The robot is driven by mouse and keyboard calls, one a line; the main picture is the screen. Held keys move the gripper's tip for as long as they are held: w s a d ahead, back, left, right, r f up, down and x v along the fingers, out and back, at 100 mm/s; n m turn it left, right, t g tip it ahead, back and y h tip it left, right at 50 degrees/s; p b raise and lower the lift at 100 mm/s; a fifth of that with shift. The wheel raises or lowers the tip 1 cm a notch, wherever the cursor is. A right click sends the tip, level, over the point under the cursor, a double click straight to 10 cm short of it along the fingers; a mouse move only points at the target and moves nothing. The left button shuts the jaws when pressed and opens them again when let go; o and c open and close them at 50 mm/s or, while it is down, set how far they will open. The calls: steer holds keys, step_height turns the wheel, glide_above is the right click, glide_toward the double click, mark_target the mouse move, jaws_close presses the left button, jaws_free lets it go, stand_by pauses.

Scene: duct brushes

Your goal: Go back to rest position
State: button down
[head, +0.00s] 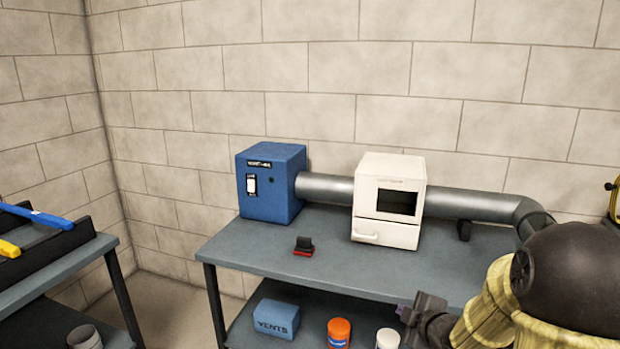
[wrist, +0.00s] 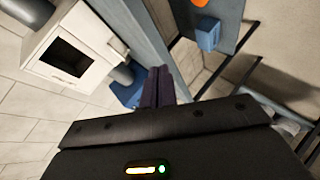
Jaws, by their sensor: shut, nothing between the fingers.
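My gripper (head: 404,314) is at the lower right of the head view, in front of the grey table's (head: 330,252) front edge. Its fingers are together with nothing between them. In the wrist view my gripper (wrist: 159,84) points towards the table, with the fingers side by side and closed. My arm comes in from the right and covers the table's right end. No held object shows in either view.
On the table stand a blue box (head: 270,190), a white unit (head: 390,205) joined by a metal pipe (head: 325,188), and a small black-and-red item (head: 303,246). The lower shelf holds a blue vents box (head: 276,318), an orange jar (head: 339,331) and a white jar (head: 388,338). Brushes (head: 38,217) lie left.

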steer(key=s+a+f+m+g+h, duration=0.1)
steer(key=s+a+f+m+g, duration=0.2)
steer(key=s+m, duration=0.55)
steer(key=s+a+f+m+g+h, duration=0.1)
steer(key=s+a+m+g+h, duration=0.15)
steer(key=s+m+g, duration=0.65)
steer(key=s+a+r+n+t+p, duration=0.1)
steer(key=s+r+n+t+p, duration=0.1)
steer(key=r+p, duration=2.9)
steer(key=shift+s+t+y, duration=0.35)
steer(key=shift+s+t, duration=0.05)
steer(key=shift+s, duration=0.25)
steer(key=shift+n, duration=0.25)
